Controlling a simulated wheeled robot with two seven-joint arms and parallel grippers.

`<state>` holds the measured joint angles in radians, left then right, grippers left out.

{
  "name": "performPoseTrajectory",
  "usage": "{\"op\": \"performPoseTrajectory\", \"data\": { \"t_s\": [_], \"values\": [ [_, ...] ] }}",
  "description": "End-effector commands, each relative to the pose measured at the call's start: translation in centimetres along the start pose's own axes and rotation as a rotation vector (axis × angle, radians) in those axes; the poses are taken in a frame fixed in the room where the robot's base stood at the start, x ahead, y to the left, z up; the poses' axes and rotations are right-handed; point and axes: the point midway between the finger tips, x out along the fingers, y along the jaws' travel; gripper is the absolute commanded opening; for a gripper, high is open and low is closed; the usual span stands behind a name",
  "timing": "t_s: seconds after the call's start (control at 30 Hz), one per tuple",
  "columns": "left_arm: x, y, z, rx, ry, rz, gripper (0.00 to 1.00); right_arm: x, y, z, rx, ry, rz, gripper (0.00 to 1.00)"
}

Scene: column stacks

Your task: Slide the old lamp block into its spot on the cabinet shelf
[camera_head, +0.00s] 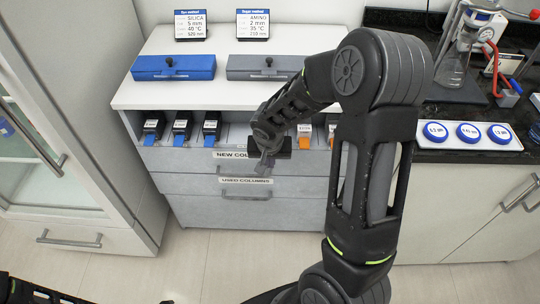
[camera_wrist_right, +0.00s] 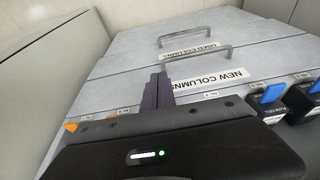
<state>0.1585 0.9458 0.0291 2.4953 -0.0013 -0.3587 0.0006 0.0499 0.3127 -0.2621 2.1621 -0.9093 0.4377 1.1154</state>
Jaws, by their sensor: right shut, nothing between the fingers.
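Several black blocks stand in a row in the cabinet shelf (camera_head: 228,141). Three with blue tabs (camera_head: 182,128) are at the left; orange-tabbed ones (camera_head: 305,135) are at the right, partly behind my right arm. I cannot tell which is the old lamp block. My right gripper (camera_head: 264,166) is shut and empty in front of the shelf, near the "NEW COLUMNS" label. In the wrist view its dark fingers (camera_wrist_right: 157,90) are together before the drawer fronts. Two blue-tabbed blocks (camera_wrist_right: 268,103) show at right there. My arm hides part of the shelf. My left gripper is not visible.
Two closed drawers, one labelled "USED COLUMNS" (camera_head: 246,181), lie below the shelf. A blue case (camera_head: 174,68) and a grey case (camera_head: 262,67) sit on the cabinet top. Glassware (camera_head: 456,60) and a tray of blue-topped discs (camera_head: 468,134) are at the right. The floor in front is clear.

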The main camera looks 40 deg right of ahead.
Motion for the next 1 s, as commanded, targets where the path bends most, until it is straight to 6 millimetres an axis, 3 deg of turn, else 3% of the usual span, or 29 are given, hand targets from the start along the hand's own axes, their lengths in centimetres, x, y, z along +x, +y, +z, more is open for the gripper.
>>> {"op": "performPoseTrajectory", "data": {
  "t_s": [0.13, 0.5, 0.73, 1.0],
  "values": [
    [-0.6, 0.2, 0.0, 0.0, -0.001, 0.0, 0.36, 0.2, 0.0, -1.0, 0.001, -0.002, 0.0, 0.0],
    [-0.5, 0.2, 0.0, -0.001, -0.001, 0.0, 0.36, 0.4, 0.0, -1.2, 0.0, 0.0, 0.0, 0.0],
    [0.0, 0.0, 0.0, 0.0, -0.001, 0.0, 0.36, 1.1, 0.0, -3.3, 0.002, -0.001, 0.0, 0.0],
    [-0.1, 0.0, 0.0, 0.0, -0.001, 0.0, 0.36, 1.0, 0.0, -3.4, -0.001, -0.001, -0.001, 0.0]
  ]
}}
